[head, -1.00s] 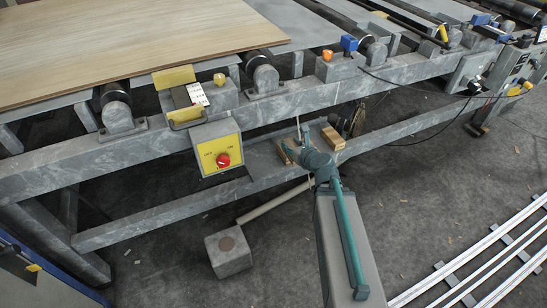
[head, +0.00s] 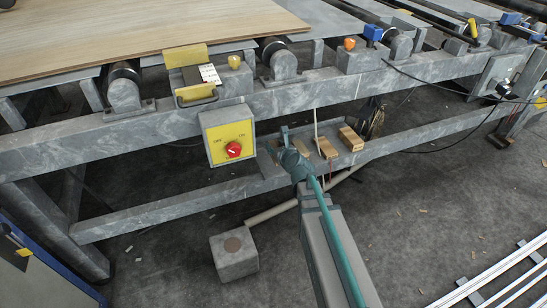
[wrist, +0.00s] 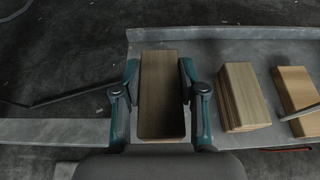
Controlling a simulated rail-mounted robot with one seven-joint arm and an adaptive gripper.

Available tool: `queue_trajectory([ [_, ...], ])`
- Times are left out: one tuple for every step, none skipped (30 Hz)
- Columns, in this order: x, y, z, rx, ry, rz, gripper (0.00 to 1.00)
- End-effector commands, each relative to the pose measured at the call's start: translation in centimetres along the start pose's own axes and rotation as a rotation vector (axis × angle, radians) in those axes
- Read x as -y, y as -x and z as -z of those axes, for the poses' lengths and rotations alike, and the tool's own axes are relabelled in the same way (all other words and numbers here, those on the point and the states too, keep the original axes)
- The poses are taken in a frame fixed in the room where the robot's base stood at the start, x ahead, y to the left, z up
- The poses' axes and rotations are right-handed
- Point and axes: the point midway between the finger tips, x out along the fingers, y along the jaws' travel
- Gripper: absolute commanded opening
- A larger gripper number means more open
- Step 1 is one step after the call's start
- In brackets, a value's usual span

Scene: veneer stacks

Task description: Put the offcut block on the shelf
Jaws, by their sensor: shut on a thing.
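The offcut block (wrist: 161,92), a brown wooden piece, is between the two fingers of my gripper (wrist: 160,82) in the wrist view. The fingers are shut on its sides. The shelf (wrist: 226,48) is a grey tray with a raised rim, and the held block overlaps its left end in this view. I cannot tell whether block and shelf touch. In the head view my gripper (head: 294,162) is at the left part of the shelf (head: 302,131), low on the machine frame. The held block is mostly hidden there.
Two other wooden blocks lie on the shelf to the right of my gripper, a nearer one (wrist: 243,97) and a farther one (wrist: 296,90). A yellow switch box (head: 230,137) with a red knob hangs above left. A grey cube (head: 234,256) stands on the floor.

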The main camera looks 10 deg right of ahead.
Motion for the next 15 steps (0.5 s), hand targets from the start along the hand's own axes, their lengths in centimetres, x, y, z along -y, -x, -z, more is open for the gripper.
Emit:
queue_trajectory([
  [-0.1, -0.2, 0.1, 0.001, 0.0, 0.0, 0.04],
  [-0.1, -0.3, 0.2, 0.001, 0.001, 0.0, 0.04],
  [-0.2, -0.5, 0.3, 0.001, 0.001, 0.0, 0.04],
  [-0.3, -0.6, 0.4, 0.001, 0.001, 0.0, 0.04],
  [-0.4, -0.9, 0.6, 0.001, 0.002, 0.0, 0.04],
  [-0.6, -1.2, 0.8, 0.0, 0.002, -0.001, 0.04],
  [-0.8, -1.6, 1.1, 0.0, 0.002, -0.001, 0.04],
  [-0.7, -1.7, 1.8, 0.0, 0.001, 0.0, 0.04],
  [-0.7, -1.9, 2.4, 0.0, 0.0, 0.0, 0.04],
  [-0.7, -2.0, 2.8, 0.0, 0.0, 0.0, 0.04],
  [-0.6, -2.2, 3.2, 0.0, 0.001, 0.0, 0.04],
  [-0.6, -2.3, 3.5, 0.0, 0.001, 0.0, 0.04],
  [-0.6, -2.4, 3.6, 0.0, 0.0, 0.0, 0.04],
  [-0.6, -2.4, 3.7, 0.0, 0.0, 0.0, 0.04],
  [-0.6, -2.4, 3.7, 0.0, 0.0, 0.0, 0.04],
])
